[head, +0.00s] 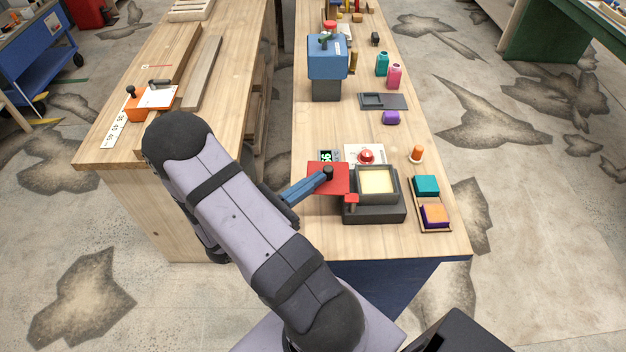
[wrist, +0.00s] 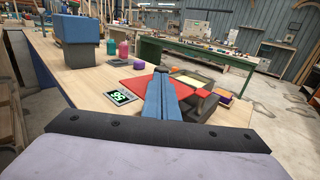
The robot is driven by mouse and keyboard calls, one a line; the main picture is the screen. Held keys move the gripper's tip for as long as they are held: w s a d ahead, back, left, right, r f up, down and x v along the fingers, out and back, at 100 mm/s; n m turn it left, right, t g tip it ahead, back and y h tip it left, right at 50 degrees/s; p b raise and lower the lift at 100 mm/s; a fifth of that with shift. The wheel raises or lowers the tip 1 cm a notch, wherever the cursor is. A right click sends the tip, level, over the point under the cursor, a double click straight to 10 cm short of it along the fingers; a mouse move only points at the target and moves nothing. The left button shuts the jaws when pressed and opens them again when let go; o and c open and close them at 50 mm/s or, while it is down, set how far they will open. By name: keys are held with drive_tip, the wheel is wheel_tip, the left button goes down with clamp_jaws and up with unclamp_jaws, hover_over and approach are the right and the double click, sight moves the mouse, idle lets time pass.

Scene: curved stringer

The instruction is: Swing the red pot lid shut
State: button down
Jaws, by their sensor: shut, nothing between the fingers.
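The red pot lid (head: 318,181) lies swung out to the left of the dark grey pot (head: 375,214), leaving the pot's pale yellow inside uncovered. A dark knob (head: 328,172) stands on the lid. My gripper (head: 325,177) has its blue fingers together, with the tips at the knob; whether they touch it I cannot tell. In the wrist view the shut fingers (wrist: 160,82) reach over the red lid (wrist: 136,88) and hide part of it. The pot (wrist: 205,102) shows to the right of them, partly covered.
A digital display (wrist: 122,96) and a red button on a white plate (head: 366,156) lie behind the lid. An orange peg (head: 417,154) and a tray (head: 419,208) with teal and purple-orange blocks are to the pot's right. A blue machine (head: 327,62) stands farther back.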

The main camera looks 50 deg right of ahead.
sight(348, 166)
drive_tip(key=shift+d, duration=0.1)
drive_tip(key=shift+w+d+m+g+y, duration=0.25)
drive_tip(key=shift+d+m+g, duration=0.45)
drive_tip(key=shift+g, duration=0.45)
drive_tip(key=shift+w+d+m+g+y, duration=0.2)
drive_tip(key=shift+d+m+g, duration=0.3)
drive_tip(key=shift+m+g, duration=0.55)
drive_tip(key=shift+s+d+g, duration=0.1)
drive_tip(key=shift+d+g, duration=0.2)
drive_tip(key=shift+d, duration=1.2)
drive_tip(key=shift+s+d+m+g+y+b, duration=0.1)
drive_tip(key=shift+d+m+g+y+b, duration=0.2)
drive_tip(key=shift+d+m+g+y, duration=0.6)
drive_tip(key=shift+n+h, duration=0.25)
drive_tip(key=shift+x, duration=2.05)
drive_tip(key=g, duration=0.1)
drive_tip(key=s+m+g+y, duration=0.1)
drive_tip(key=shift+d+m+g, duration=0.3)
drive_tip(key=shift+d, duration=0.1)
drive_tip(key=shift+s+d, duration=0.3)
drive_tip(key=shift+s, duration=0.2)
drive_tip(key=shift+s+d, duration=0.3)
drive_tip(key=shift+s, duration=0.2)
drive_tip(key=shift+s+r, duration=0.1)
